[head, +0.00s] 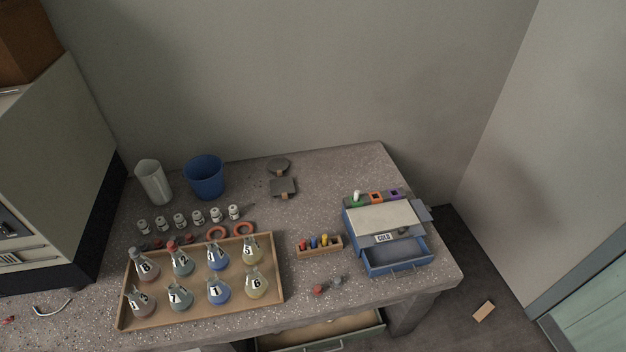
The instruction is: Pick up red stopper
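A small red piece (319,290), which looks like a loose red stopper, lies on the bench (330,165) near its front edge. A similar grey piece (337,281) lies just to its right. Neither of my grippers is in view.
A wooden tray (273,292) holds several numbered flasks. Behind it are small vials (198,217), red rings (243,229), a blue bucket (204,177) and a pale beaker (153,182). A small wooden rack (318,252) and a blue box with an open drawer (398,268) stand right.

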